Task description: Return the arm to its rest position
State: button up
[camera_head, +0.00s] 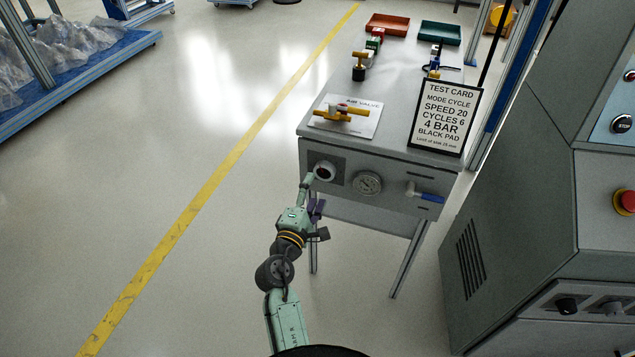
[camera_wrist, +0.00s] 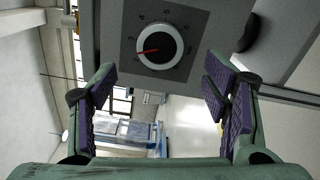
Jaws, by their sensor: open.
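My gripper (camera_head: 316,207) is in front of the near face of the grey bench, just below a round knob (camera_head: 325,170). In the wrist view my gripper (camera_wrist: 160,85) is open and empty, with its purple-padded fingers wide apart. The same knob (camera_wrist: 158,45), white-rimmed with a red pointer, shows beyond the fingers, above the gap between them. The fingers look clear of it, though the exact distance is hard to tell. My arm reaches up from the bottom of the head view, bent at the dark joint.
The bench front (camera_head: 345,205) also has a gauge (camera_head: 367,183) and a blue-handled valve (camera_head: 425,194). A yellow valve handle (camera_head: 342,112) and a test card (camera_head: 444,117) are on top. A grey machine cabinet (camera_head: 510,230) stands at right.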

jog(key=shift+s+a, duration=0.15)
jog(key=shift+s, duration=0.4)
jog(key=shift+r, duration=0.1)
